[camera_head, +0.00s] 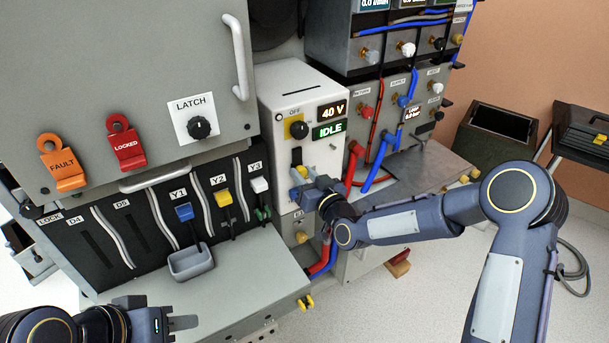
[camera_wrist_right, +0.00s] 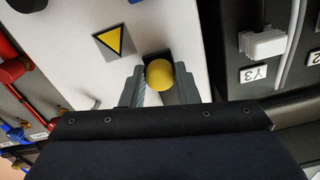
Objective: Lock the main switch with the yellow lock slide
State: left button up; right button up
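The main switch (camera_head: 298,129) is a black knob on a yellow plate under the word OFF, on the front of the white box. The yellow lock slide shows in the right wrist view as a round yellow knob (camera_wrist_right: 159,74) in front of a dark slot. My right gripper (camera_wrist_right: 159,88) has one finger on each side of this knob, both seeming to touch it. In the head view my right gripper (camera_head: 298,186) is at the box front below the switch and mostly hides the slide. My left gripper (camera_head: 182,322) is low at the left, away from the box, with nothing seen in it.
Red and blue hoses (camera_head: 380,150) run at the right. The grey ledge (camera_head: 240,285) is largely clear.

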grip_shut()
jog(key=shift+r, duration=2.1)
jog(key=shift+o, duration=1.9)
grip_release()
jog(key=shift+o, duration=0.6)
jog(key=shift+f, duration=0.1)
jog(key=shift+d, duration=0.1)
jog(key=b, duration=0.2)
send_near(298, 155)
jog(key=shift+s+d+f, duration=0.2)
jog(key=shift+s+d, duration=0.05)
jog(key=shift+s, duration=0.1)
